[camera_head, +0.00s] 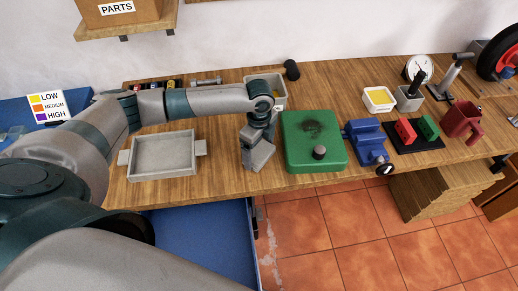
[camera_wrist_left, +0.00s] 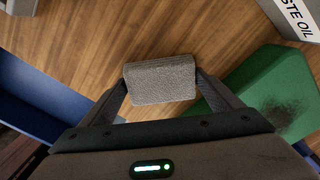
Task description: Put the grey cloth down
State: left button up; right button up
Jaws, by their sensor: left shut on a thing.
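My left gripper (camera_head: 257,153) is over the front part of the wooden workbench, just left of the green box. In the left wrist view its two fingers are shut on the grey cloth (camera_wrist_left: 160,80), a small folded, rough-textured pad held between the fingertips. Bare wood shows beyond the cloth in that view; I cannot tell how high the cloth is above it. In the head view the cloth is hard to tell apart from the grey gripper. My right gripper is not in view.
The green box (camera_head: 300,150) with a dark smudge stands close right of the gripper. A grey tray (camera_head: 163,155) lies to the left. A waste oil container (camera_wrist_left: 298,16) is behind. The workbench (camera_head: 222,160) is bare between tray and gripper. A blue drawer (camera_head: 205,235) is below.

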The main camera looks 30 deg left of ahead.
aim_at(259, 152)
pick_arm(q)
jog(key=shift+f, duration=0.1)
jog(key=o, duration=0.9)
jog(key=shift+o, duration=0.2)
notch_tip(259, 152, up, 12)
jog(key=b, duration=0.3)
jog(key=shift+b, duration=0.3)
